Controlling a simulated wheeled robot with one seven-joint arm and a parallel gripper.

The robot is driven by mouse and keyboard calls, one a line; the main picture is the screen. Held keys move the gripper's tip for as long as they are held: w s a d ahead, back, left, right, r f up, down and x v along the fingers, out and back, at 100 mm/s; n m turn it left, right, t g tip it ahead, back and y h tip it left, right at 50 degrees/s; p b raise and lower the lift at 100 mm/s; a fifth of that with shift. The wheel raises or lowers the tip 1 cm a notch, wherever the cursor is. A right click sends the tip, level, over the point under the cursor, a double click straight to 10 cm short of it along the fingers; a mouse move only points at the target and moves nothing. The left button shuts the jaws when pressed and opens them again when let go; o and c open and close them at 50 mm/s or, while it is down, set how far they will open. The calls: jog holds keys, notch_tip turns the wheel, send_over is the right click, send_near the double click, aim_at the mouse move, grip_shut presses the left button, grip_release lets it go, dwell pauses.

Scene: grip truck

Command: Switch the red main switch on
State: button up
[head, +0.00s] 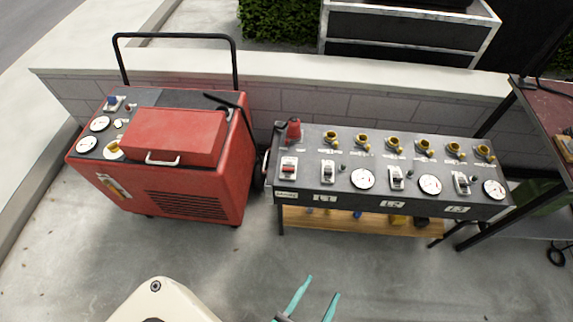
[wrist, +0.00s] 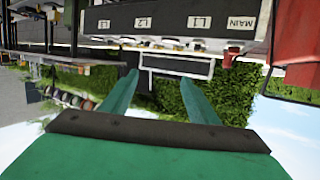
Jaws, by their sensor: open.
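The red main switch (head: 288,168) sits on a pale plate at the left end of the dark panel (head: 330,190); I cannot tell its position. Below it is a pale label on the panel's front edge, which reads MAIN (wrist: 240,23) in the wrist view, where the picture is upside down. My gripper (head: 323,287) has two teal fingers, apart and empty. It is in front of the panel, low and right of the switch, touching nothing.
Beside the switch are other switches (head: 328,171), round gauges (head: 363,179) and a row of yellow sockets (head: 361,138). A red wheeled machine (head: 175,137) stands left of the panel. A dark table (head: 552,130) stands at right. The concrete floor in front is clear.

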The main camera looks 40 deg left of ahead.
jog(key=w+a+f+n+g+y, duration=0.1)
jog(key=w+a+f+y, duration=0.1)
jog(key=w+a+f, duration=0.3)
jog(key=w+a+f+n+y, duration=0.1)
jog(key=w+a+f, duration=0.1)
jog(key=w+a, duration=0.45)
jog(key=n+g+y, duration=0.3)
jog(key=n, duration=0.1)
send_near(288, 169)
jog(key=x, duration=1)
jog(key=shift+w+a+r, duration=0.1)
jog(key=shift+w+a, duration=0.1)
